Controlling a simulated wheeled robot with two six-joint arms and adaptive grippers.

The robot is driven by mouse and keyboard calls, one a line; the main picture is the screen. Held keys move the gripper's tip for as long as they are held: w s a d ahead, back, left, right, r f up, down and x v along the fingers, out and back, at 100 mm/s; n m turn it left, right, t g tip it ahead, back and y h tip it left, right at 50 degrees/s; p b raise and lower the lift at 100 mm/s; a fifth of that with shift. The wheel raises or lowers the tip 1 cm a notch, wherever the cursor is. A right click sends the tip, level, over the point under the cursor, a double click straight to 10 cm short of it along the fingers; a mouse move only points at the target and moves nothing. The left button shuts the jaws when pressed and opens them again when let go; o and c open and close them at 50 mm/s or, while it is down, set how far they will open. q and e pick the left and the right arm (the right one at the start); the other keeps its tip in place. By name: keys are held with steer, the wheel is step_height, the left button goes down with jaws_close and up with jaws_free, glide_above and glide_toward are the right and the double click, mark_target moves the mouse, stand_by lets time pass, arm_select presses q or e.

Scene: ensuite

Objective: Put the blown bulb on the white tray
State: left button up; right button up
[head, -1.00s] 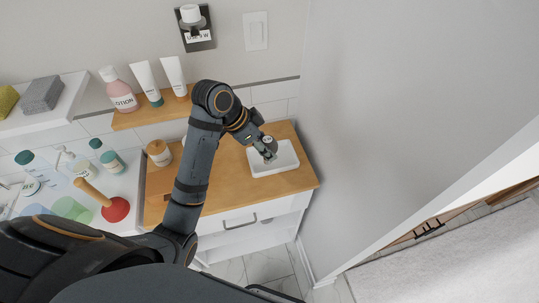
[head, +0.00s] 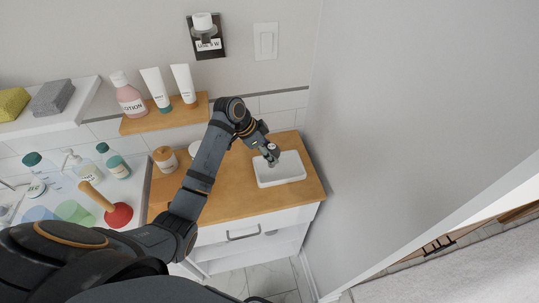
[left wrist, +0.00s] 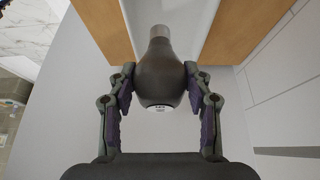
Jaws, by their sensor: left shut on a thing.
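My left gripper (head: 271,154) is shut on the blown bulb, a dark grey bulb (left wrist: 165,75) with a grey base and a small white printed label. The bulb's base points away from the palm in the left wrist view. The white tray (head: 283,179) is a shallow rectangular dish on the wooden counter at the right. The gripper and bulb are at the tray's back left part in the head view. The white tray also shows behind the bulb in the left wrist view (left wrist: 190,20). I cannot tell whether the bulb touches it. My right gripper is out of view.
The wooden counter (head: 235,195) also holds a jar (head: 165,158). A wall (head: 400,120) stands close right of the tray. A shelf (head: 140,123) with a lotion bottle and tubes is behind. A lamp fitting (head: 205,36) is on the wall. A red plunger (head: 118,215) is at left.

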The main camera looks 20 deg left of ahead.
arm_select(q)
steer(key=shift+w+a+f, duration=0.2)
steer(key=shift+w+f, duration=0.4)
step_height(320, 180, down, 3)
steer(key=shift+f+p, duration=0.1)
steer(key=shift+p, duration=0.95)
steer(key=shift+f, duration=0.1)
steer(key=shift+f, duration=0.15)
steer(key=o, duration=1.4)
